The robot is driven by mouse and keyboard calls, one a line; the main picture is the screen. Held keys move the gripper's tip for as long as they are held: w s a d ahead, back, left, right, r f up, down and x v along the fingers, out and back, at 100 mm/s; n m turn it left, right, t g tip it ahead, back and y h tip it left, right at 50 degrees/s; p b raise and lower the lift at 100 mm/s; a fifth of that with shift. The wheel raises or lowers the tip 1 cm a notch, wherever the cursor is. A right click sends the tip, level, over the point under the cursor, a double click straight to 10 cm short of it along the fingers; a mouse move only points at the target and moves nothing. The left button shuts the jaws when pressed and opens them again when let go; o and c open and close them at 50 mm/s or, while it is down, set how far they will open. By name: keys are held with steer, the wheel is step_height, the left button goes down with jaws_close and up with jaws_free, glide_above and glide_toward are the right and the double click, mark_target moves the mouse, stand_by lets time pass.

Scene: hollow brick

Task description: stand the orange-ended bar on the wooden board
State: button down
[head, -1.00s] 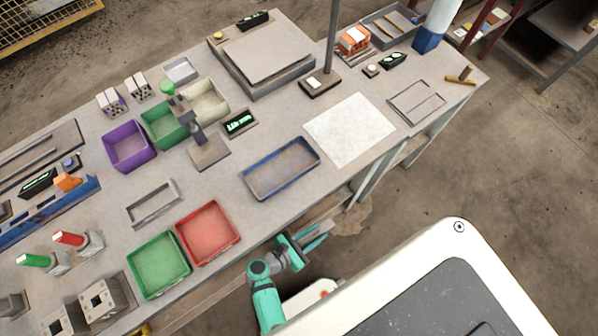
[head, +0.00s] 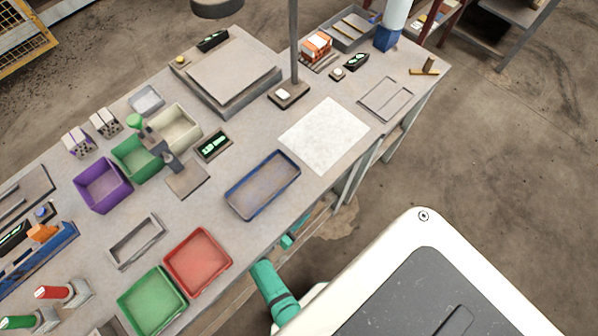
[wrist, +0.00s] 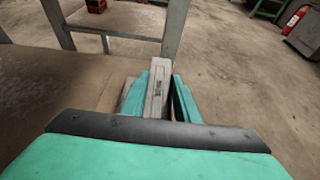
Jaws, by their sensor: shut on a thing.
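My gripper (wrist: 160,98) shows in the wrist view with its teal fingers shut on a grey bar (wrist: 157,85), which points away from the camera. No orange end shows on the held bar, so I cannot tell whether it is the orange-ended one. In the head view my gripper is mostly hidden at the bench's front edge; only a bit of teal shows. No wooden board is clearly visible; a small brown wooden piece (head: 425,69) lies at the bench's far right corner.
The grey bench (head: 232,228) carries a blue-rimmed tray (head: 231,208), a red bin (head: 199,263), a green bin (head: 152,302) and a white sheet (head: 323,135). An orange block (head: 42,232) sits by a blue rack at left.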

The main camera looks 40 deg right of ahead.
steer(key=shift+w+d+f, duration=0.35)
steer(key=shift+w+f, duration=0.3)
steer(key=shift+f, duration=0.15)
step_height(320, 180, down, 2)
steer(key=shift+w+f, duration=0.15)
steer(key=shift+f, duration=0.55)
steer(key=shift+f, duration=0.15)
